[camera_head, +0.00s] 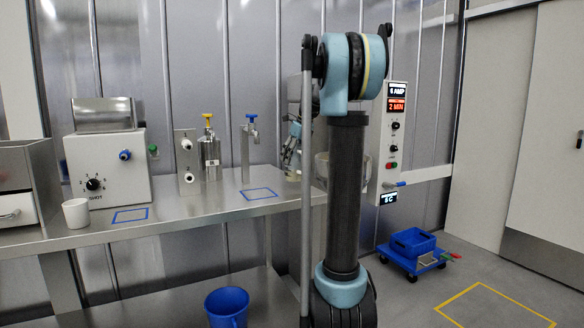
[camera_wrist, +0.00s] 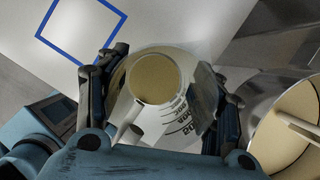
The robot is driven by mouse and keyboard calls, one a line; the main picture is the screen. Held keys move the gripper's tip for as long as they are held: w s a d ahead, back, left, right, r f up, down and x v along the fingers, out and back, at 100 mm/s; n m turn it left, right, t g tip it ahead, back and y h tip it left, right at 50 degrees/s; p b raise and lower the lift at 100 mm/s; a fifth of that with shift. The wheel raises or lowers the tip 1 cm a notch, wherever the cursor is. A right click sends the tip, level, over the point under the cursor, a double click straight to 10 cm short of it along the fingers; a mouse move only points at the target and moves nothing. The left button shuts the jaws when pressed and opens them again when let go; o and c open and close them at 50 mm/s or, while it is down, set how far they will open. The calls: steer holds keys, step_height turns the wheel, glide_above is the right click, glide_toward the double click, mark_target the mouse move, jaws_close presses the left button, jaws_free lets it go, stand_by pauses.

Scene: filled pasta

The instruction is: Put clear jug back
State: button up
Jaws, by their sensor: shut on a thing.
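The clear jug (camera_wrist: 184,98) with dark print on its wall is between the two fingers of my gripper (camera_wrist: 162,82) in the wrist view. I look down its round opening, and a tan colour fills the inside. My gripper is shut on the jug. In the head view my gripper (camera_head: 292,148) is over the right part of the steel bench, partly hidden by my arm. The jug's base is hard to make out there. A blue square outline (camera_head: 259,194) is marked on the bench left of my gripper; a blue outline (camera_wrist: 45,18) also shows upper left in the wrist view.
A round metal vessel (camera_wrist: 250,100) with tan contents and a pale handle stands close right of the jug. On the bench (camera_head: 215,205) are a white cup (camera_head: 76,213), a dial machine (camera_head: 107,165) and taps (camera_head: 250,140). Another blue outline (camera_head: 130,215) is empty.

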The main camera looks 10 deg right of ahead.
mark_target(293, 163)
steer(key=shift+f, duration=1.65)
steer(key=shift+f, duration=0.1)
steer(key=o, duration=1.4)
steer(key=shift+c, duration=0.2)
